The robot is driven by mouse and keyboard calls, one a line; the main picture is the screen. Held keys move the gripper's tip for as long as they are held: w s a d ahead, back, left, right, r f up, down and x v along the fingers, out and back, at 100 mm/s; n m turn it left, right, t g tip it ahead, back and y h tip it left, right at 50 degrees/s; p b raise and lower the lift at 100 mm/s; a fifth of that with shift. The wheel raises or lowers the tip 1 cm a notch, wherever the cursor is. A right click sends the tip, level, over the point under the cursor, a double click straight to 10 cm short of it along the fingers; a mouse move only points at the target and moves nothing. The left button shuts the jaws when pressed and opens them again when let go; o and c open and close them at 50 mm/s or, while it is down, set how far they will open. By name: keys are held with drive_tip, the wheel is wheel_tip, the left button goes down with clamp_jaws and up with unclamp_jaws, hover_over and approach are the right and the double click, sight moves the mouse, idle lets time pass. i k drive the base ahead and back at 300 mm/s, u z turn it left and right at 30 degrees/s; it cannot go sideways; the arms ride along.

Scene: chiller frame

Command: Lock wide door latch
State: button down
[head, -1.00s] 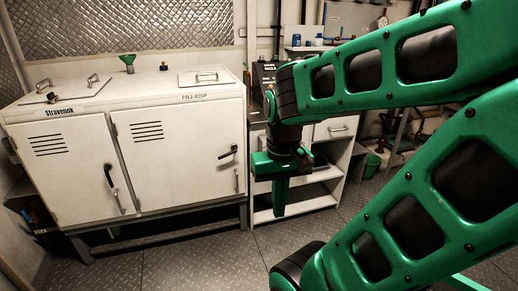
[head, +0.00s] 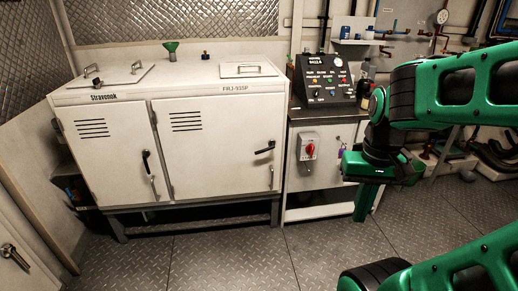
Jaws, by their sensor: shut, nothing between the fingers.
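The white chiller cabinet (head: 165,90) stands at the left with two front doors, both looking closed. The wide door (head: 215,150) is the right one. Its black latch handle (head: 265,147) lies near its right edge and points right, slightly tilted. The narrow door (head: 105,160) on the left has a black latch handle (head: 146,162) that hangs nearly upright. My gripper (head: 361,205) is shut and empty, pointing down in front of the side bench. It is well to the right of the wide door latch, touching nothing.
A side bench (head: 335,115) with a red switch (head: 310,150) and a black control panel (head: 325,80) stands right of the cabinet. A green funnel (head: 170,47) is on the cabinet top. The metal floor (head: 230,250) before the doors is clear.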

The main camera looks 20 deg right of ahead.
sight(272, 144)
drive_tip(key=z, duration=0.05)
drive_tip(key=i, duration=1)
drive_tip(key=u, duration=0.05)
